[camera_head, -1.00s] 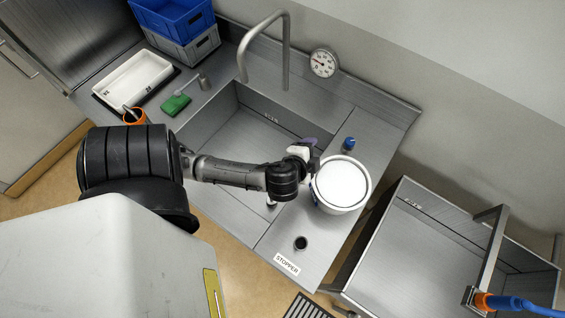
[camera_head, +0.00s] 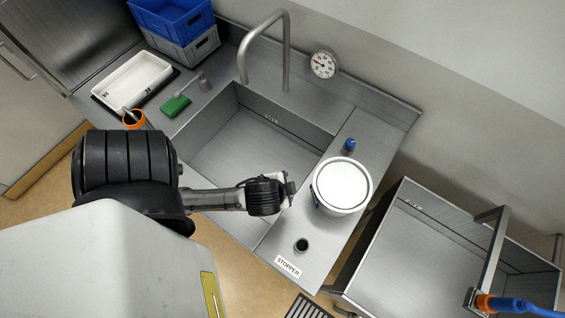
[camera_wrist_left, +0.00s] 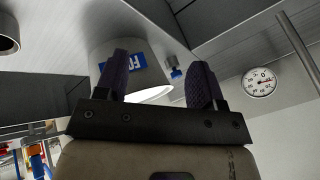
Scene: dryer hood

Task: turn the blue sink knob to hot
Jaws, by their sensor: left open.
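The blue sink knob (camera_head: 349,144) stands on the steel counter to the right of the sink basin, behind a round white-lidded tub. In the left wrist view the knob (camera_wrist_left: 176,73) shows between the fingers, some way beyond them. My left gripper (camera_head: 289,190) is over the right part of the basin, left of the tub and apart from the knob. In the left wrist view my left gripper (camera_wrist_left: 160,82) has its two purple-grey fingers spread, with nothing held between them. My right gripper is not in view.
The white-lidded tub (camera_head: 342,184) stands close in front of the knob. A tall curved faucet (camera_head: 286,55) rises behind the basin (camera_head: 240,150). A dial gauge (camera_head: 323,64) is on the back wall. A stopper (camera_head: 301,245) sits at the counter's front.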

